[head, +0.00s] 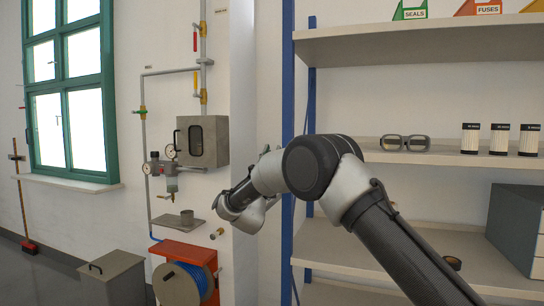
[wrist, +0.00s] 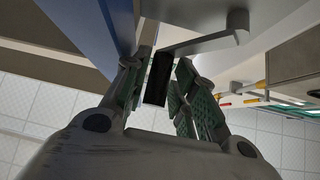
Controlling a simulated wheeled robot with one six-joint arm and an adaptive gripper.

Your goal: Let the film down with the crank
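In the wrist view a black upright grip (wrist: 158,78) stands between the two fingers of my gripper (wrist: 157,92). A grey bar (wrist: 205,42) runs from near its top to the right; this looks like the crank. The fingers are spread on either side of the grip. A gap shows on the right side, and the left finger is close to it; contact there is unclear. In the head view my arm reaches left to the pale wall column, and my wrist hides the crank and the fingertips. I cannot make out the film in either view.
A blue shelf post (head: 288,90) stands close behind my arm. At left are a grey wall box (head: 202,141), a small ledge (head: 172,222), a red hose reel stand (head: 183,249) and a grey bin (head: 112,280).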

